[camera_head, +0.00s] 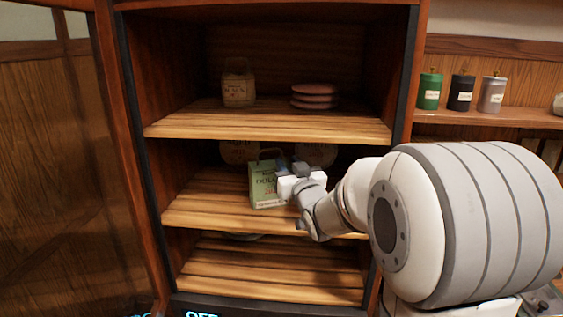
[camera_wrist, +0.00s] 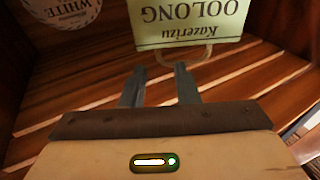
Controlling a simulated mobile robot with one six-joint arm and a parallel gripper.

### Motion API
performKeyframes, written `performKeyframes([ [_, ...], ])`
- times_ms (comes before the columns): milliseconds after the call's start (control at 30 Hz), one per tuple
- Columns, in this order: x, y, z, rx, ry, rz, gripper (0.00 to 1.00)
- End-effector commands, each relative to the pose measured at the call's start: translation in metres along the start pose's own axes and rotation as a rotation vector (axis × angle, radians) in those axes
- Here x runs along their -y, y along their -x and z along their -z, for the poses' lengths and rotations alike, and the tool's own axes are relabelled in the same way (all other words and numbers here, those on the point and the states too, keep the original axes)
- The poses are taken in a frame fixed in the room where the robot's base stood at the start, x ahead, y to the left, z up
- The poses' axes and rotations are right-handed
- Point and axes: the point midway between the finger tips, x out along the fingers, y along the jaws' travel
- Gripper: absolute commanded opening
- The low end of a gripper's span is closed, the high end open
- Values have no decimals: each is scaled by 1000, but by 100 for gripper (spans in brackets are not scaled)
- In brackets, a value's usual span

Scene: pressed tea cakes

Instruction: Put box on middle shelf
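The green and cream oolong box (camera_head: 264,186) is at the middle shelf (camera_head: 200,212) and looks upright on its boards; its exact contact is hard to tell. It has a loop handle on top. In the wrist view the box (camera_wrist: 190,20) appears upside down, with its handle (camera_wrist: 188,55) towards my fingers. My gripper (camera_wrist: 159,80) has its two fingers apart, with bare wood visible between them. The fingertips are close to the handle but do not appear closed on it. In the head view my gripper (camera_head: 290,184) is just right of the box and hides its right edge.
Round wrapped cakes stand at the back of the middle shelf, one labelled white (camera_wrist: 62,10). The upper shelf (camera_head: 270,125) holds a black tea package (camera_head: 238,90) and stacked pink discs (camera_head: 315,96). Canisters (camera_head: 461,93) stand on a side shelf at right. The middle shelf's left front is clear.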

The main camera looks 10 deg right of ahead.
Motion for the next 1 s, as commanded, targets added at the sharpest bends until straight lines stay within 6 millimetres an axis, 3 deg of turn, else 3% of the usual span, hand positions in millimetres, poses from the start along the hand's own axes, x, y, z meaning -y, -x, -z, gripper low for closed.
performKeyframes([
  [100, 0, 25, -2, -1, 1, -1, 28],
  [300, 0, 50, -1, 0, 1, 0, 28],
  [667, 0, 61, -2, 21, 2, -8, 28],
  [867, -3, 83, -27, 237, 14, -87, 28],
  [1000, -2, 122, -57, 490, 12, -153, 28],
])
